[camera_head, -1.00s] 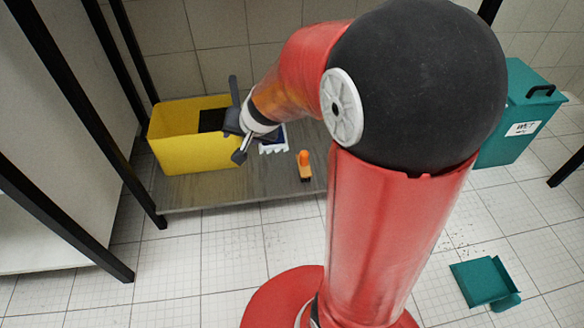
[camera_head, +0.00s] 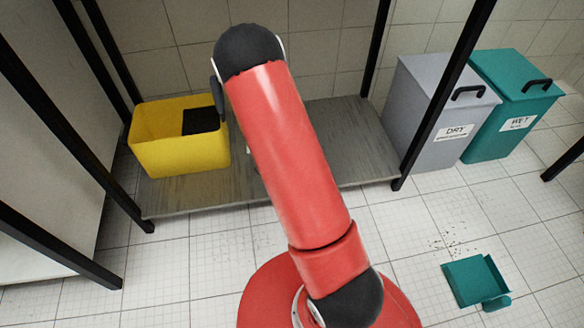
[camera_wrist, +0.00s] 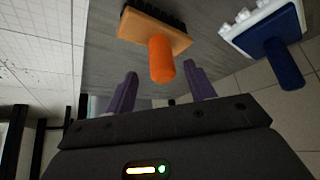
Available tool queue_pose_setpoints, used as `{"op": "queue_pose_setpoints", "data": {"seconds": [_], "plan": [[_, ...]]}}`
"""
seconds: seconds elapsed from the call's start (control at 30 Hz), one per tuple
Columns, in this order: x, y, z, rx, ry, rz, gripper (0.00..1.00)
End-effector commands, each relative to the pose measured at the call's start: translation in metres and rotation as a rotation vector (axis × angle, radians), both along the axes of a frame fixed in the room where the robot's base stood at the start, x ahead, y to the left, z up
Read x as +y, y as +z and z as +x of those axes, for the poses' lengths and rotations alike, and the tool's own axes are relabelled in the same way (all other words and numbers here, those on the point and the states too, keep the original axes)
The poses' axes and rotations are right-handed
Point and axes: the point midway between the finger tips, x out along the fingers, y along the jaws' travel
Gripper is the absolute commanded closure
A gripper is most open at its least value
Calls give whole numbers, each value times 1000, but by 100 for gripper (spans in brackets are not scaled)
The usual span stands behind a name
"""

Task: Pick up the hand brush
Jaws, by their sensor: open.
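The hand brush (camera_wrist: 150,28), with an orange handle, a wooden-coloured block and black bristles, lies on the grey shelf (camera_wrist: 105,60) in the wrist view. My gripper (camera_wrist: 161,70) is open and empty, with its two purple fingers pointing at the brush. The end of the orange handle shows between the fingertips; I cannot tell how far off it is in depth. In the head view my arm hides both the gripper and the brush.
A blue and white tool (camera_wrist: 268,32) lies right of the brush. A yellow bin (camera_head: 180,157) stands on the shelf (camera_head: 350,125). Grey DRY (camera_head: 432,110) and teal WET (camera_head: 515,100) bins stand at right. A teal dustpan (camera_head: 475,280) lies on the floor near crumbs.

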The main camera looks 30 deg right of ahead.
Motion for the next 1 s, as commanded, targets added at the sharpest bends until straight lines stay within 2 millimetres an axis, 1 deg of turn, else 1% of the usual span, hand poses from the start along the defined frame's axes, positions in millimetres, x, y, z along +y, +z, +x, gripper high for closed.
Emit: {"op": "queue_pose_setpoints", "data": {"seconds": [0.03, 0.23, 0.33, 0.53, 0.87, 0.9, 1.0], "plan": [[-3, -8, 2, 0, -1, 0, 46], [-15, -35, 12, -1, -2, 1, 46], [-19, -39, 14, -2, -1, 1, 46], [-19, -37, 15, -1, 0, 2, 46], [-19, -37, 15, -1, 0, 2, 89], [-19, -37, 15, -2, 0, 1, 92], [-19, -37, 15, -2, 0, 1, 92]]}}
